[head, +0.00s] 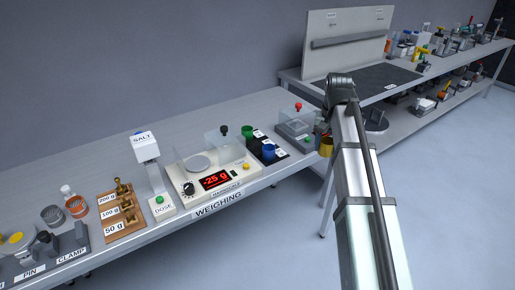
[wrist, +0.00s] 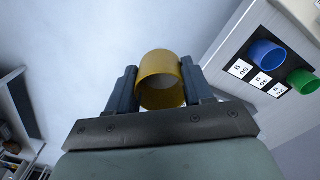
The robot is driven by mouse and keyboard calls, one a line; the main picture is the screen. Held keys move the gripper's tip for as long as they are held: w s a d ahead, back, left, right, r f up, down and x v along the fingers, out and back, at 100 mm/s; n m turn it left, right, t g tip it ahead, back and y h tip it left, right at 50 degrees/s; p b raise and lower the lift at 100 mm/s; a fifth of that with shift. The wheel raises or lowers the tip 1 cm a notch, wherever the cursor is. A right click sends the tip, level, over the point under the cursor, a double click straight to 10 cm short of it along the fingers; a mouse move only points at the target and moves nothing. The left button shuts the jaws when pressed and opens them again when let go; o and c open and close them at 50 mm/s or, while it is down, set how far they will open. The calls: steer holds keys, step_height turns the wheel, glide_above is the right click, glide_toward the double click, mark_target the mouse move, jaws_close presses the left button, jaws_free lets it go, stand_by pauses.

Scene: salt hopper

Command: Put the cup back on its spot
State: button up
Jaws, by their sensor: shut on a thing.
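My gripper (wrist: 159,70) is shut on the yellow cup (wrist: 160,64), with a finger on either side of it. In the head view the yellow cup (head: 326,147) shows beside my arm, off the right end of the weighing bench; my fingers are mostly hidden there. A black cup board (head: 283,152) with white labels lies on the bench, left of the held cup. The blue cup (head: 268,152) stands on it, and the wrist view also shows a green cup (wrist: 303,82) beside the blue one.
A scale (head: 208,178) with a clear shield reads -25 g. A salt hopper (head: 147,165) is farther left. A second bench with a tall panel (head: 345,42) stands behind my arm.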

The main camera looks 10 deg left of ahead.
steer(key=w+a+f+m, duration=0.1)
steer(key=w+a+m, duration=0.1)
steer(key=w+a, duration=0.35)
steer(key=w+a+f+m, duration=0.1)
steer(key=w+a+m, duration=0.15)
steer(key=a, duration=0.65)
steer(key=m, duration=1.5)
glide_above(257, 147)
steer(key=f, duration=0.1)
steer(key=shift+a+f, duration=0.1)
steer(key=shift+f, duration=4.75)
steer(key=shift+f, duration=0.1)
steer(key=o, duration=1.1)
step_height(257, 147, up, 12)
steer(key=shift+r, duration=0.1)
